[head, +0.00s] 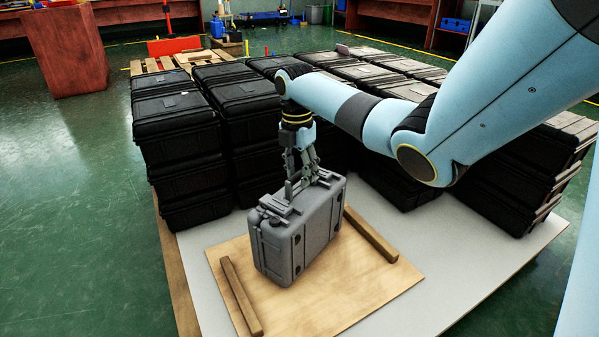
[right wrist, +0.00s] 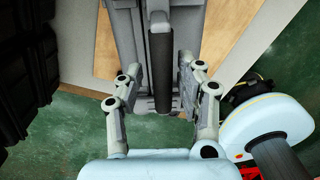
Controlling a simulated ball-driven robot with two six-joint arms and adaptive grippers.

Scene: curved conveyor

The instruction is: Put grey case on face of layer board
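The grey case (head: 300,238) stands upright, handle side up, over the wooden layer board (head: 345,303), between its two wooden bars. Its underside looks to be on the board, though a small gap is hard to rule out. My right gripper (head: 303,180) is at the top of the case. In the right wrist view, the right gripper's fingers (right wrist: 160,68) stand on both sides of the dark handle (right wrist: 161,70), with a visible gap on each side. The grey case also shows there (right wrist: 125,40). My left gripper is not in view.
Stacks of black cases (head: 182,140) stand close behind and left of the grey case, with more at the right. One bar (head: 240,297) lies left on the board, another (head: 371,234) right. A white sheet (head: 450,255) lies beneath. Green floor is clear at left.

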